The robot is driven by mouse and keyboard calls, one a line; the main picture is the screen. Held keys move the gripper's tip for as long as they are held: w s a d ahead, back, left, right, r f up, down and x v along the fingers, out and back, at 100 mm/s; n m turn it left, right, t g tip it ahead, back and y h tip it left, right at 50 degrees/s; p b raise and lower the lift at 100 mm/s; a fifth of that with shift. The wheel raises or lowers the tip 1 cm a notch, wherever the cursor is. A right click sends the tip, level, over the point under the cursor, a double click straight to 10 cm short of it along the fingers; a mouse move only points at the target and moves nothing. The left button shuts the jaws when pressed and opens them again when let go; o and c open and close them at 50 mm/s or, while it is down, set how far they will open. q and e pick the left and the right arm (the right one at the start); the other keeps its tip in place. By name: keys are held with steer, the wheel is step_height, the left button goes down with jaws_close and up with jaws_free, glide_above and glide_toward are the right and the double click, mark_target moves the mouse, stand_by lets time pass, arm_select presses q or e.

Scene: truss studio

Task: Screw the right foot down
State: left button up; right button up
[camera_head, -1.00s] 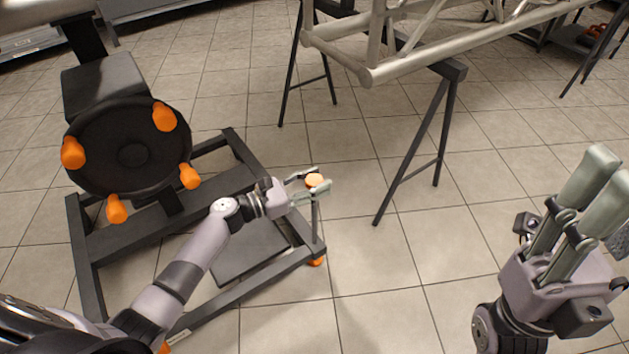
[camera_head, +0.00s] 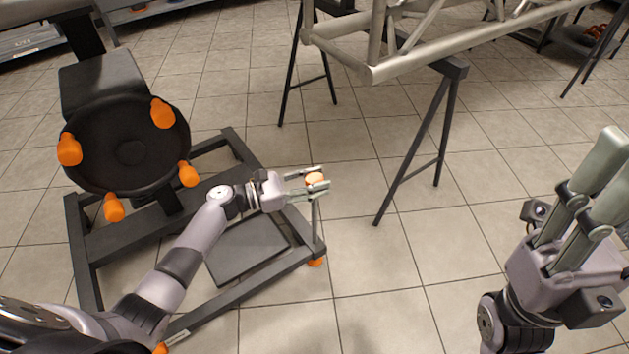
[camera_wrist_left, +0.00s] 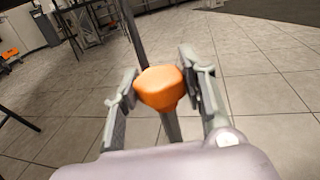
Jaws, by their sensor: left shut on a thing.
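The right foot's orange knob (camera_head: 314,179) sits on top of a thin upright grey post at the right corner of the dark base frame (camera_head: 240,296). An orange foot pad (camera_head: 316,262) shows at the floor below that corner. My left gripper (camera_head: 317,181) is shut on the knob, one finger on each side. In the left wrist view the knob (camera_wrist_left: 160,88) sits between the fingers, with the post below it. My right gripper (camera_head: 606,180) is at the right edge, far from the foot; its fingers lie close together and whether they are shut is unclear.
A dark round plate (camera_head: 128,146) with several orange knobs stands above the base frame on the left. A silver truss (camera_head: 420,60) rests on black trestles (camera_head: 412,150) behind. Tiled floor (camera_head: 400,290) is clear between my grippers.

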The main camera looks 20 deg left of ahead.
arm_select(q)
steer(key=o, duration=1.1)
steer(key=shift+o, duration=0.3)
steer(key=v, duration=1.2)
